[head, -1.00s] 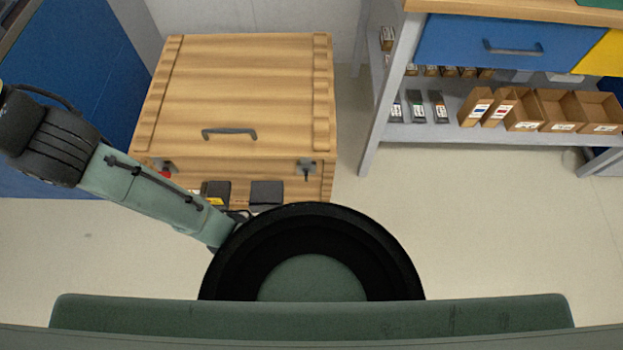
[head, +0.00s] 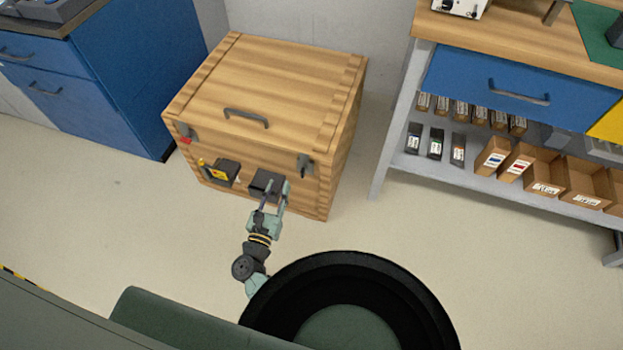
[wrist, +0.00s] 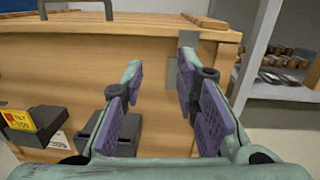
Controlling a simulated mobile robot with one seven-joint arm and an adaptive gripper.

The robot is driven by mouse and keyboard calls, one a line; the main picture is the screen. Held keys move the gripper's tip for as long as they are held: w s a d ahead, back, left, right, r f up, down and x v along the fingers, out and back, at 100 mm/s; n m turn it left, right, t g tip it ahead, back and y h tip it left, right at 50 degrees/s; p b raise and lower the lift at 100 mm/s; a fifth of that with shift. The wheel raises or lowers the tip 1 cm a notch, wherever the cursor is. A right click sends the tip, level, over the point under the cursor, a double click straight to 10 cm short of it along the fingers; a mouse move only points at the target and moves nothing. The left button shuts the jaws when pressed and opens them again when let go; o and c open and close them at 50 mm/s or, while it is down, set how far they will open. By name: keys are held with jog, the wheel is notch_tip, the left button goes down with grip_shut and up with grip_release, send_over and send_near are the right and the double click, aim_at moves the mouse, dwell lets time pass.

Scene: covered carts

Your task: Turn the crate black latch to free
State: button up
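The wooden crate (head: 265,80) stands on the floor with its lid closed and a grey handle (head: 246,117) on the lid. The black latch (head: 304,166) is on the right of the crate's front face, its dark lever hanging down from a grey plate. In the wrist view the latch (wrist: 187,78) shows between the fingers, toward the right one, beyond the fingertips as far as I can tell. A latch with red (head: 184,133) is at the front left. My gripper (head: 275,186) is open and empty in front of the crate, below the black latch. It also shows in the wrist view (wrist: 160,80).
Two dark boxes, one with a yellow label (head: 220,172) and one plain (head: 265,182), are at the crate's lower front. A blue cabinet (head: 125,80) stands left; a workbench with a shelf of bins (head: 480,195) stands right. Floor between is clear.

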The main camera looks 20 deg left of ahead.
aim_at(303, 172)
jog(key=s+d+f+m+h, duration=0.1)
jog(key=d+f, duration=0.2)
jog(key=d, duration=0.1)
jog(key=w+p, duration=0.2)
jog(key=w, duration=0.8)
jog(key=shift+w+f+g, duration=0.15)
jog(key=shift+f+g, duration=0.15)
jog(key=shift+c, duration=0.2)
grip_shut()
